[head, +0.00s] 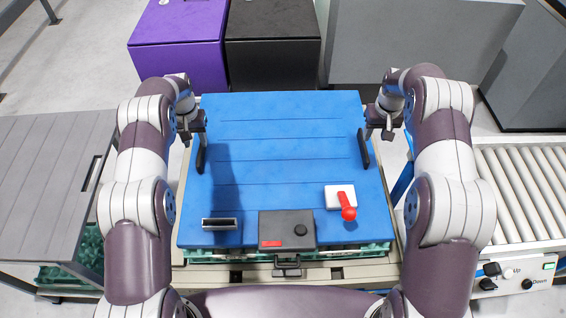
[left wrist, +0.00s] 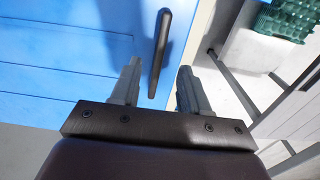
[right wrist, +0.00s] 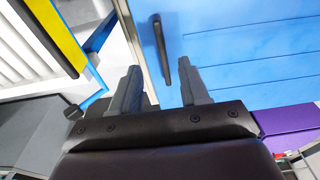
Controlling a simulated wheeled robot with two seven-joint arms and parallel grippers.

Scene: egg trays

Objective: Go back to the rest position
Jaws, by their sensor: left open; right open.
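A blue panel (head: 280,150) with shallow grooves lies flat in front of me. A black handle (head: 201,154) stands at its left edge and another black handle (head: 364,150) at its right edge. My left gripper (head: 194,134) is open and empty by the left handle. In the left wrist view that handle (left wrist: 160,48) shows ahead, in line with the gap between the fingers. My right gripper (head: 378,132) is open and empty by the right handle. In the right wrist view that handle (right wrist: 161,48) also shows ahead of the gap. The exact clearance from each handle is unclear.
A white base with a red lever (head: 347,206), a dark box (head: 287,229) and a dark slot (head: 219,224) are on the panel's near side. A roller conveyor (head: 533,185) is right, a grey table (head: 50,180) left. Purple (head: 180,55) and black (head: 272,60) boxes stand behind.

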